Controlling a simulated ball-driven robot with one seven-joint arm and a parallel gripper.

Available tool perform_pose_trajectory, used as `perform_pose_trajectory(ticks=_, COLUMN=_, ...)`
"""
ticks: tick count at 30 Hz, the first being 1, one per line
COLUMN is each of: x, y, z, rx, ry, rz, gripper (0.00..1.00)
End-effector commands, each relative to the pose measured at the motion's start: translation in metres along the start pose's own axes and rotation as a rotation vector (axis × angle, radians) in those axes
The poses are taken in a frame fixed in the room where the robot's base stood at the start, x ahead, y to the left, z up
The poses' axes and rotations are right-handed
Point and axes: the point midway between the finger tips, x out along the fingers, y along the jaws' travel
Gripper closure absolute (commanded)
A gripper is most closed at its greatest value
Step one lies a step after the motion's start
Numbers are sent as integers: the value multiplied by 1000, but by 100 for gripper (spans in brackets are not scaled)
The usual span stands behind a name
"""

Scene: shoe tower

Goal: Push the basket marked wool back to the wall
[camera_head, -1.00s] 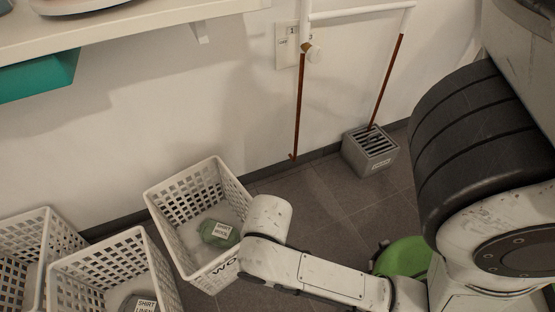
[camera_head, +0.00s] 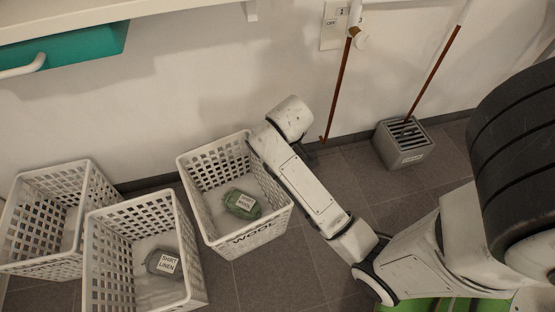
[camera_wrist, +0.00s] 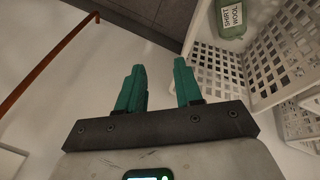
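The basket marked WOOL (camera_head: 262,232) is a white lattice basket on the floor by the wall, the rightmost of the baskets in the head view. It holds a green bundle (camera_head: 242,204) labelled SHIRT WOOL. Its back is close to the wall; I cannot tell whether it touches. My arm reaches along the basket's right side, its end by the back right corner. In the head view the fingers are hidden. In the wrist view my gripper (camera_wrist: 159,88) has two green fingers apart with nothing between them. The basket (camera_wrist: 222,75) shows right of them, its bundle at the top.
Two more white baskets (camera_head: 140,208) (camera_head: 40,260) stand to the left, one with a SHIRT LINEN bundle (camera_head: 163,264). A grey grated box (camera_head: 404,145) and reddish-brown rods (camera_head: 339,85) are right of my arm. A shelf (camera_head: 100,18) and teal bin (camera_head: 85,45) are above. Floor in front is clear.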

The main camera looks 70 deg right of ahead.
Motion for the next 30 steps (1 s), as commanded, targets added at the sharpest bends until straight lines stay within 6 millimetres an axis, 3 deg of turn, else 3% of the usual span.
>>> perform_pose_trajectory(ticks=1, x=-4, y=18, z=-17, rx=51, ry=3, rz=11, gripper=65)
perform_pose_trajectory(ticks=3, x=-2, y=38, z=-27, rx=116, ry=-9, rz=21, gripper=65)
perform_pose_trajectory(ticks=8, x=13, y=52, z=-32, rx=248, ry=-72, rz=-21, gripper=65)
perform_pose_trajectory(ticks=11, x=26, y=38, z=-26, rx=305, ry=-129, rz=-84, gripper=65)
perform_pose_trajectory(ticks=15, x=43, y=0, z=-12, rx=350, ry=-207, rz=-182, gripper=65)
perform_pose_trajectory(ticks=21, x=54, y=-42, z=2, rx=366, ry=-270, rz=-270, gripper=65)
perform_pose_trajectory(ticks=30, x=57, y=-47, z=5, rx=368, ry=-281, rz=-280, gripper=65)
